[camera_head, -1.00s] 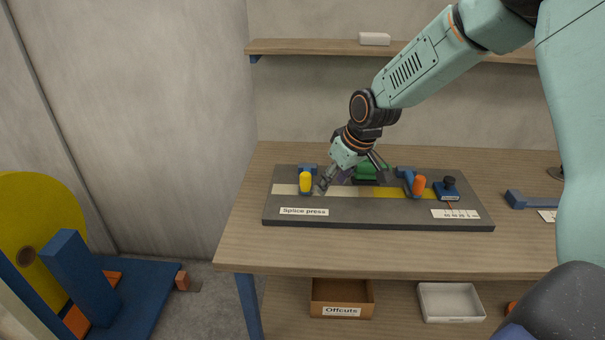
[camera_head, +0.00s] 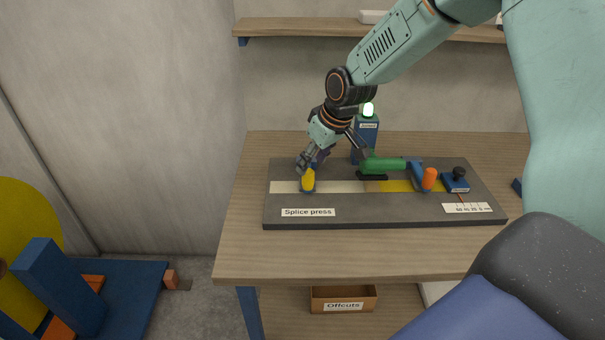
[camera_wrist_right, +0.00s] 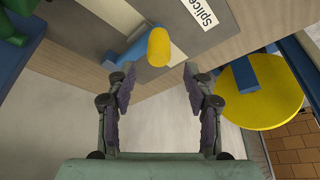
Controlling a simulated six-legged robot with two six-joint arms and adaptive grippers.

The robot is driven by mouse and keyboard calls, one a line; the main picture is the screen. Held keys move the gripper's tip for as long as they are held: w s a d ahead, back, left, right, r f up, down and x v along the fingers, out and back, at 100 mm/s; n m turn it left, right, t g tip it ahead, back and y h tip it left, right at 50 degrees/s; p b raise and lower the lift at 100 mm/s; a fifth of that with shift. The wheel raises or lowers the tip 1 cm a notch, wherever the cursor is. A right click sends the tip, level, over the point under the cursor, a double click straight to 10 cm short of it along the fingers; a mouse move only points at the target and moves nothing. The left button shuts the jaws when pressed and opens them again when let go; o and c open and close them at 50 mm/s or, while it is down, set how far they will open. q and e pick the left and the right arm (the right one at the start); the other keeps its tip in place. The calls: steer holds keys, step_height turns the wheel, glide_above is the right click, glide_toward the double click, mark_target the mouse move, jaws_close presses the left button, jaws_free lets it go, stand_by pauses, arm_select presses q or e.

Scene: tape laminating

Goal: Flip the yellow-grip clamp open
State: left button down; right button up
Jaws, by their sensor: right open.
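The yellow-grip clamp (camera_head: 308,181) is at the left end of the dark Splice press (camera_head: 360,215), over the pale strip. My right gripper (camera_head: 332,158) is open above that end, with one finger close behind the yellow grip. In the right wrist view, the yellow grip (camera_wrist_right: 158,47) on its blue arm (camera_wrist_right: 131,47) lies just beyond the open right gripper (camera_wrist_right: 160,78), in line with the gap between its fingertips. Nothing is between the fingers. Contact with the grip cannot be told. My left gripper is not in view.
A green handle (camera_head: 384,164), an orange-grip clamp (camera_head: 429,179) and a blue block with a black knob (camera_head: 456,183) stand further right on the press. The table front (camera_head: 350,255) is clear.

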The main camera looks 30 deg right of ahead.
mark_target(311, 172)
steer(key=f, duration=0.1)
steer(key=f+b, duration=0.1)
steer(key=f, duration=0.3)
steer(key=shift+w+d, duration=0.15)
steer(key=shift+w, duration=0.25)
steer(key=shift+w+f+b, duration=0.25)
steer(key=shift+b, duration=0.1)
steer(key=shift+w+a+f, duration=0.3)
steer(key=shift+a, duration=0.05)
steer(key=shift+s+r, duration=0.1)
steer(key=shift+s+d, duration=0.15)
steer(key=shift+d, duration=0.05)
steer(key=shift+c, duration=1)
steer(key=shift+w+a, duration=0.15)
steer(key=shift+w, duration=0.1)
steer(key=c, duration=0.5)
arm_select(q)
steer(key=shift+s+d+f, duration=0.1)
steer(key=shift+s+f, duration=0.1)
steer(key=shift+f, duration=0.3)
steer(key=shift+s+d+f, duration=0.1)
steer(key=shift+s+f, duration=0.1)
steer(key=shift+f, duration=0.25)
arm_select(e)
jaws_close()
